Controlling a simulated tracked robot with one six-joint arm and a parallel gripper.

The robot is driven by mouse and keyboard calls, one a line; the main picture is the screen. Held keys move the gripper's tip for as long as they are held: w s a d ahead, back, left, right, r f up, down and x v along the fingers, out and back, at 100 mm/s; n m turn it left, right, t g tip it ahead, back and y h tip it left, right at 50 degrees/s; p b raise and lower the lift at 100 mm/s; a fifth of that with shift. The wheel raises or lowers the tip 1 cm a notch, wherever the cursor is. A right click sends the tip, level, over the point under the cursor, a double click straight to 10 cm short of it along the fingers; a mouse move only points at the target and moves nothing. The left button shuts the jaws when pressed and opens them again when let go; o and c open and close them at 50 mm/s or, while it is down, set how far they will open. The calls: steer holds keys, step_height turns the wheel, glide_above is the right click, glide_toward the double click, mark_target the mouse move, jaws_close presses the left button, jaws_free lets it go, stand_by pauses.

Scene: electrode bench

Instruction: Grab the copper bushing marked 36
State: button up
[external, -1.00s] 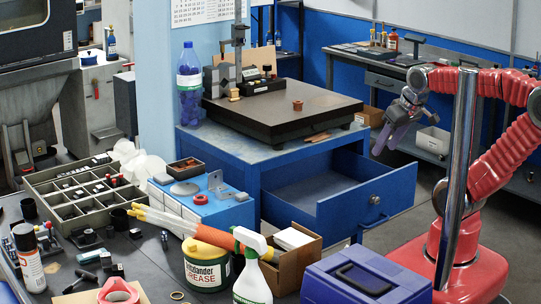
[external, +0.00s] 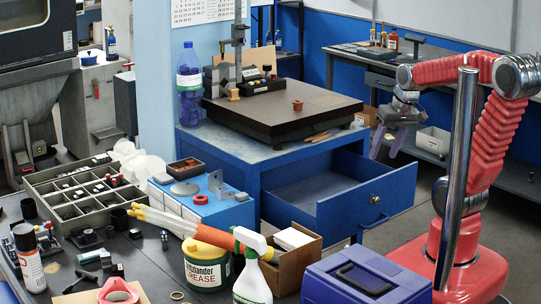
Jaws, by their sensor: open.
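A second copper-coloured piece (external: 233,94) stands at the plate's back left, by a grey block. Any number on either is too small to read, so I cannot tell which is marked 36. My gripper (external: 387,151) hangs to the right of the plate, in front of the back bench, with its purple fingers spread and pointing down. It is open, empty and apart from both pieces.
Below the plate, the blue cabinet has an open drawer (external: 345,205) jutting right. A vertical metal post (external: 457,190) stands before my arm. Flat copper strips (external: 317,137) lie at the plate's front edge. The plate's right part is clear. A blue bottle (external: 189,85) stands at its left.

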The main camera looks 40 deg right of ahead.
steer(key=w+d+r+m+t+y, duration=0.2)
steer(key=w+d+m+t+y, duration=0.1)
steer(key=w+m, duration=0.8)
steer(key=w+d+r+m+t+y, duration=0.1)
steer(key=w+d+m+t+y, duration=0.15)
steer(key=w+m, duration=0.85)
steer(key=w+d+r+m+t+y, duration=0.1)
steer(key=w+r+m+t, duration=0.1)
steer(key=w+r+m, duration=0.2)
step_height(320, 180, up, 3)
steer(key=w, duration=0.2)
steer(key=shift+w+d+f+m, duration=0.15)
steer(key=shift+w+d+m, duration=0.05)
steer(key=shift+w+m, duration=0.15)
glide_toward(298, 102)
steer(key=x, duration=0.3)
steer(key=a+x, duration=0.1)
steer(key=shift+a+f, duration=0.15)
steer(key=shift+x, duration=2.5)
